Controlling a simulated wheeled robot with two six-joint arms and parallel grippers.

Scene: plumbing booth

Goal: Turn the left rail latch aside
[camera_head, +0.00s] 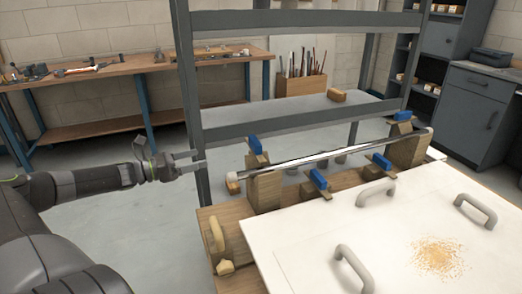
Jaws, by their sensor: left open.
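A silver rail (330,153) with pale end caps rests across wooden blocks. The left block (264,188) carries a blue latch (255,144) that stands up tilted by the rail's left end. Another blue latch (402,116) sits on the right block (407,150). Two lower blue latches (319,179) (381,161) sit on small wooden pieces in front of the rail. My left gripper (200,161) is open and empty, left of the left latch and apart from it, with its fingers pointing right. My right gripper is not in view.
A white panel (300,240) with grey handles and a patch of tan crumbs covers the front right. A yellow handle (217,234) stands at the wooden bench's left edge. A grey frame (300,122) rises behind the rail. Open floor lies left of the bench.

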